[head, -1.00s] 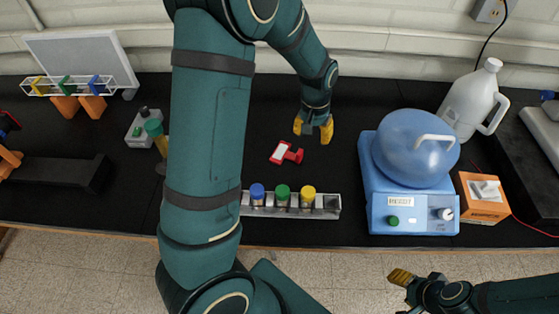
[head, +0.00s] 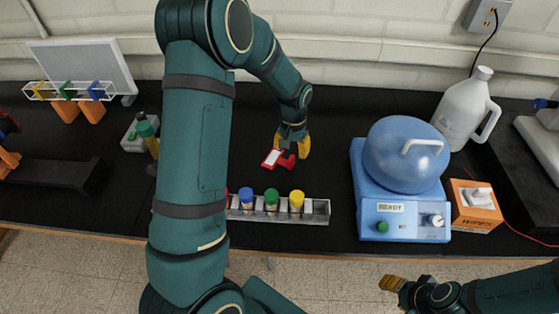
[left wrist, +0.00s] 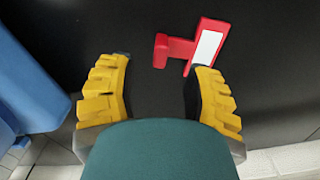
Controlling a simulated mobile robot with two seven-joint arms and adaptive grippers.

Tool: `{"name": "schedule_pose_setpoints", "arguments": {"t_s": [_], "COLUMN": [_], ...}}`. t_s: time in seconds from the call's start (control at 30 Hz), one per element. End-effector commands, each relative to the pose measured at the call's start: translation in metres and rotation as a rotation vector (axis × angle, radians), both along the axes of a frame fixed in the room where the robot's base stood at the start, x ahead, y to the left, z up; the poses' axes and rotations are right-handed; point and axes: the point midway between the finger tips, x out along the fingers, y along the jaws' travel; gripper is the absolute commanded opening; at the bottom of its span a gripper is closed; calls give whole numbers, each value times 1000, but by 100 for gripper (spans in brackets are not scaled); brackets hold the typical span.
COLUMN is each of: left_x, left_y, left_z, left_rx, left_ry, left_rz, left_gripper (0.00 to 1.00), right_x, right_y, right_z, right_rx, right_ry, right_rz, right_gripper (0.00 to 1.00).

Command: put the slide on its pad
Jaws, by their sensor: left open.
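A red piece with a white rectangular face (head: 273,158), which I take for the slide, lies on the black bench; its short red handle (head: 288,161) points right. My left gripper (head: 292,143) is open, close above and just behind it. In the left wrist view the red handle (left wrist: 161,51) shows ahead of the gap between the yellow fingers (left wrist: 163,75), and the white-faced part (left wrist: 207,45) lies in front of the right finger; nothing is held. My right gripper (head: 394,283) is at the lower right, its jaw opening unclear. I cannot make out a pad.
A grey rack (head: 316,211) with coloured-cap vials stands in front of the red piece. A blue domed machine (head: 404,154), an orange box (head: 475,206) and a white jug (head: 467,108) stand right. The bench between red piece and machine is clear.

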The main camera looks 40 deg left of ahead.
Motion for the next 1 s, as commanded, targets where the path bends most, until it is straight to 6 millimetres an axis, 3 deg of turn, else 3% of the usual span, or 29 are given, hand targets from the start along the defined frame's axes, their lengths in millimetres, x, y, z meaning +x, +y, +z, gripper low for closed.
{"name": "schedule_pose_setpoints", "arguments": {"t_s": [0.17,0.5,0.83,0.97,1.0], "left_x": [0,-1,-1,-1,-1], "left_y": [0,1,1,1,1], "left_z": [-11,-54,-58,-58,-58], "left_rx": [0,0,0,0,0], "left_ry": [1,1,-1,-1,-1], "left_rz": [1,0,0,0,0], "left_gripper": [50,50,50,4,0], "right_x": [0,0,0,0,0], "right_y": [0,0,0,0,0], "right_z": [0,1,1,1,1], "right_rx": [0,0,0,0,0], "right_ry": [0,0,0,0,0], "right_rz": [0,0,0,0,0], "right_gripper": [50,50,50,50,50]}}
